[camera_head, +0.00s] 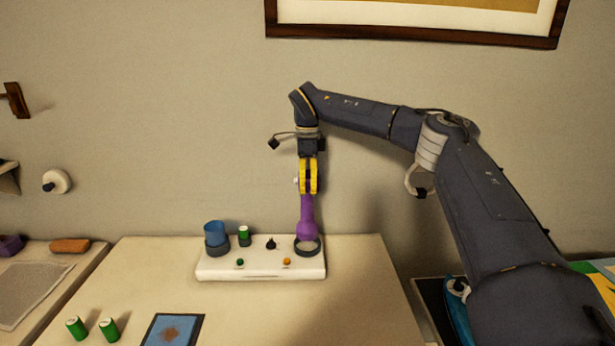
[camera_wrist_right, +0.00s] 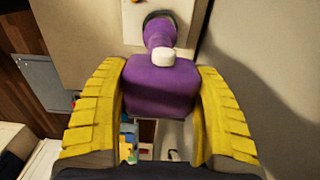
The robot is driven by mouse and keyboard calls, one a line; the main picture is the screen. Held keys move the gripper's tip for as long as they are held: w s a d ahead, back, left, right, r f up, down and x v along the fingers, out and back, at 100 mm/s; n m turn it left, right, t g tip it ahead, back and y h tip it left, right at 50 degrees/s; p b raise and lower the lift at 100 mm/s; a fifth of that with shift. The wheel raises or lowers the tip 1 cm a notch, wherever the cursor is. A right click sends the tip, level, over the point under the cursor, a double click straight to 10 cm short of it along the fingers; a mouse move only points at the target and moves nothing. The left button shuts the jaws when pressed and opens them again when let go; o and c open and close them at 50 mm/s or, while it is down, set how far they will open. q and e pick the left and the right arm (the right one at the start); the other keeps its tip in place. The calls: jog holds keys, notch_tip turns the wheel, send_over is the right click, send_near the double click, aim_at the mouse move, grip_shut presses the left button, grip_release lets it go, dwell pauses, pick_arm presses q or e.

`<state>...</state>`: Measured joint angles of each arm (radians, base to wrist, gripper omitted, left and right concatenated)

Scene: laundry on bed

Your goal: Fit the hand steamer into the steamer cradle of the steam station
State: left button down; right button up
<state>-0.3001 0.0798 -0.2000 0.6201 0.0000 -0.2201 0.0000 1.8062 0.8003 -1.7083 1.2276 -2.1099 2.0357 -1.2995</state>
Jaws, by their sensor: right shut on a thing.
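The hand steamer (camera_head: 307,219) is purple with a white button, which shows in the right wrist view (camera_wrist_right: 163,85). My right gripper (camera_head: 308,186) has yellow fingers shut on the steamer's upper part, one finger on each side. The steamer hangs upright, its lower end at the dark ring of the steamer cradle (camera_head: 308,246). I cannot tell how deep it sits in the ring. The cradle is at the right end of the white steam station (camera_head: 262,268). In the wrist view, the cradle ring (camera_wrist_right: 147,22) shows around the steamer's far end. My left gripper is not in view.
The station also carries a blue cup (camera_head: 215,234), a green cylinder (camera_head: 244,233) and small knobs. The wall (camera_head: 180,130) stands close behind the station.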

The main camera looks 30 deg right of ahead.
aim_at(308, 198)
jog(key=shift+f, duration=2.7)
dwell(1.4)
jog(key=o, duration=1.6)
jog(key=shift+o, duration=0.2)
notch_tip(308, 198, up, 12)
